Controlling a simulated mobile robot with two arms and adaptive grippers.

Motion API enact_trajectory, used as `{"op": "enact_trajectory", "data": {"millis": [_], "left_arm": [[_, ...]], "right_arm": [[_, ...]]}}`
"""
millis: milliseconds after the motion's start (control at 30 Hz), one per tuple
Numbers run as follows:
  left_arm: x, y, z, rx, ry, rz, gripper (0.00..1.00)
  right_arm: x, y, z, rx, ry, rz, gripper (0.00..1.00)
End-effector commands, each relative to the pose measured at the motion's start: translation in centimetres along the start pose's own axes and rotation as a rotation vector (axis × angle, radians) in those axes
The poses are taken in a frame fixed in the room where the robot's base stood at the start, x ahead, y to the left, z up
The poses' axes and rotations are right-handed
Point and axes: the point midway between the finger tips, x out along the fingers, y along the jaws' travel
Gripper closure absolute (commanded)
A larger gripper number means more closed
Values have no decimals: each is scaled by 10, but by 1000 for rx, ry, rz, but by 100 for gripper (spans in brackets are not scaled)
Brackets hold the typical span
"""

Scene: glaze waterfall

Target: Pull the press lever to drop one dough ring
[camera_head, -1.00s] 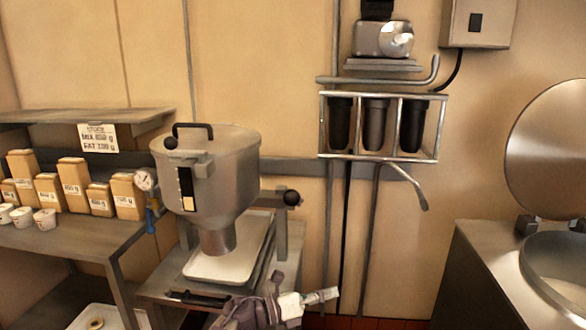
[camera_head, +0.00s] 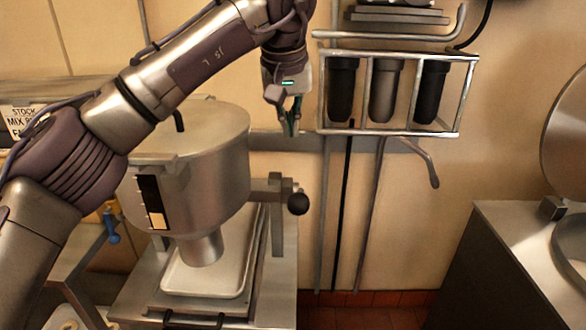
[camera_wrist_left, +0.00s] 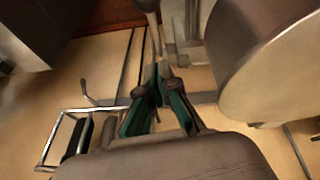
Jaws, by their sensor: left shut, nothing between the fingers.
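The press is a steel hopper (camera_head: 190,190) with a spout over a white tray (camera_head: 205,285) on a metal stand. Its lever ends in a black ball knob (camera_head: 298,202) at the right side of the hopper. My left arm reaches across in front of the hopper, and its gripper (camera_head: 291,132) points down above the knob, apart from it. The fingers are shut and empty. In the left wrist view the green-lined fingers (camera_wrist_left: 160,75) show with the hopper (camera_wrist_left: 270,65) at right. My right gripper is in no view. The tray under the spout looks empty.
A wall rack with dark canisters (camera_head: 382,92) is just right of my gripper, with a bent pipe (camera_head: 432,170) below it. A steel counter (camera_head: 490,230) with a round raised lid (camera_head: 570,140) stands at right. The floor between stand and counter is clear.

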Motion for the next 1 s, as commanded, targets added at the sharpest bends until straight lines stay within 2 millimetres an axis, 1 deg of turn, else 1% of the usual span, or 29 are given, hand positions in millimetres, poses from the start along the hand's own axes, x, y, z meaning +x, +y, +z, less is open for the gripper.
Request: {"op": "enact_trajectory", "data": {"millis": [333, 467, 567, 900, 933, 1000], "left_arm": [[0, -1, 0, 3, 3, -5, 100], [9, -1, 0, 2, 1, -5, 100], [24, -1, 0, 2, -2, -5, 100], [96, -1, 0, 2, -4, -4, 100], [102, -1, 0, 2, -3, -4, 100], [102, 0, 11, 7, 0, -1, 100]], "right_arm": [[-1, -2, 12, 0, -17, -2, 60], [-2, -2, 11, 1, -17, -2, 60], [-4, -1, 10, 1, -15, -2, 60], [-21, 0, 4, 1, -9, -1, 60], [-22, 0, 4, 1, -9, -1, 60], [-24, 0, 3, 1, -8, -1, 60]]}}
